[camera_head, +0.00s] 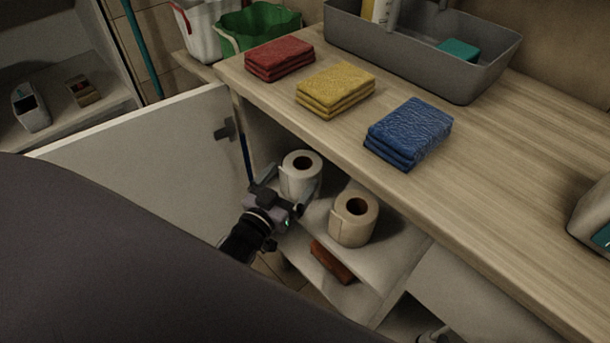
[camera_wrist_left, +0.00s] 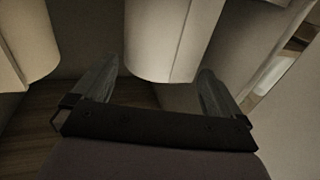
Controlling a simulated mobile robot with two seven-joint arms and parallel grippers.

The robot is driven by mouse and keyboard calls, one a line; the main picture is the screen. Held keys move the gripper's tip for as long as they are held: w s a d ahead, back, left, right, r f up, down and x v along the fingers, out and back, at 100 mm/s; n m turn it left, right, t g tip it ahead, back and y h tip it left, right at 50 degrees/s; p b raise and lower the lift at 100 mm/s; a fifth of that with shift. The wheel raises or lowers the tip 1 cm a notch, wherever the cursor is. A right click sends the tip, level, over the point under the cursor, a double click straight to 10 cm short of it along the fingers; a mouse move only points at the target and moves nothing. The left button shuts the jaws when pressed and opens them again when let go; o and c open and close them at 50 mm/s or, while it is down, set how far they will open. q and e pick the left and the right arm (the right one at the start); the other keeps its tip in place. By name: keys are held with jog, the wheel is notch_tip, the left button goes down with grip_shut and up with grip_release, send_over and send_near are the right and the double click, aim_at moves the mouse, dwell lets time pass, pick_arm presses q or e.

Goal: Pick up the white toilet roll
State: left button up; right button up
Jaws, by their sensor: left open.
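The white toilet roll (camera_head: 300,177) stands upright on the upper shelf inside the open cabinet. My left gripper (camera_head: 289,187) is open at its near side, with one finger to each side of the roll's front. In the left wrist view the white roll (camera_wrist_left: 168,35) reaches in between the two spread fingers of the left gripper (camera_wrist_left: 158,70). Whether a finger touches it I cannot tell. A cream toilet roll (camera_head: 353,222) stands to the right on the same shelf; it also shows at the left of the left wrist view (camera_wrist_left: 25,45). My right gripper is not in view.
The open cabinet door (camera_head: 150,145) stands to the left of the gripper. The wooden counter (camera_head: 490,185) overhangs the shelf, with red, yellow and blue cloth stacks and a grey caddy (camera_head: 400,50) on it. A brown block (camera_head: 332,262) lies below the cream roll.

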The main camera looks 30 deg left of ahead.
aim_at(298, 172)
pick_arm(q)
jog(key=w+b, duration=0.1)
jog(key=w, duration=0.4)
jog(key=shift+w+d+r, duration=0.1)
jog(key=shift+w+d, duration=0.05)
jog(key=shift+w, duration=0.15)
jog(key=c, duration=0.7)
